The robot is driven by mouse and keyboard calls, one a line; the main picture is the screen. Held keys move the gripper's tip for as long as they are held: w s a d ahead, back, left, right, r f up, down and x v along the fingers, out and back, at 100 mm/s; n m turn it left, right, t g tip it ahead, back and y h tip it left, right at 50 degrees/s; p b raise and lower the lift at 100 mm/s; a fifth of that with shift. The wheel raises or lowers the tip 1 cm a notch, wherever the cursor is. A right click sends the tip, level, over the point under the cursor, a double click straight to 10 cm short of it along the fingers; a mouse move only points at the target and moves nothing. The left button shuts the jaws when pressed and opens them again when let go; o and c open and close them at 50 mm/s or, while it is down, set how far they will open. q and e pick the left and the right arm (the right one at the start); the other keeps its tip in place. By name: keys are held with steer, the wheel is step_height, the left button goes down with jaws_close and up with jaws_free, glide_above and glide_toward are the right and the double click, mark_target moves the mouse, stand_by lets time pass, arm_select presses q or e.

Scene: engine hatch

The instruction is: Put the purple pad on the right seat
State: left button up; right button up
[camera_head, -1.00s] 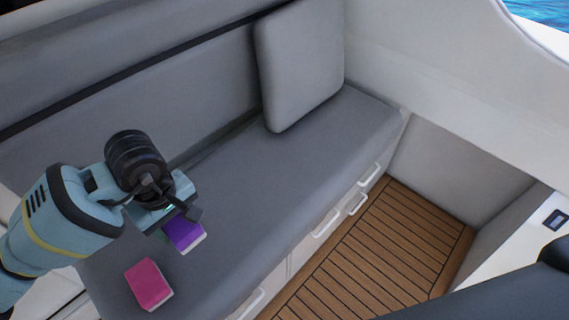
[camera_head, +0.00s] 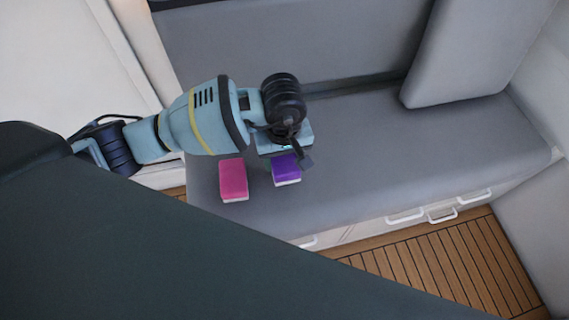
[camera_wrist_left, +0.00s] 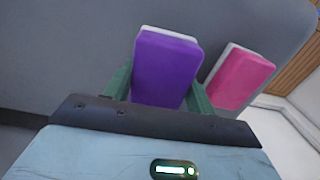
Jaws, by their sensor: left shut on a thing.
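The purple pad (camera_head: 286,170), with a white underside, is at the left part of the grey bench seat (camera_head: 400,165). My left gripper (camera_head: 288,158) is above it with its fingers mostly hidden by the wrist in the head view. In the left wrist view the purple pad (camera_wrist_left: 165,68) sits between the two green fingers, which are shut on it. Whether the pad touches the seat or is slightly raised I cannot tell. My right gripper is not in view.
A pink pad (camera_head: 233,179) lies on the bench just left of the purple one. A grey cushion (camera_head: 465,55) leans on the backrest at the right. The seat between is clear. White drawer handles (camera_head: 405,217) line the bench front above a wooden floor (camera_head: 440,260).

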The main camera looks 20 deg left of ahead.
mark_target(284, 167)
arm_select(q)
steer(key=shift+f, duration=1.85)
steer(key=shift+f, duration=0.1)
steer(key=shift+f, duration=0.1)
steer(key=o, duration=0.9)
steer(key=shift+r, duration=0.2)
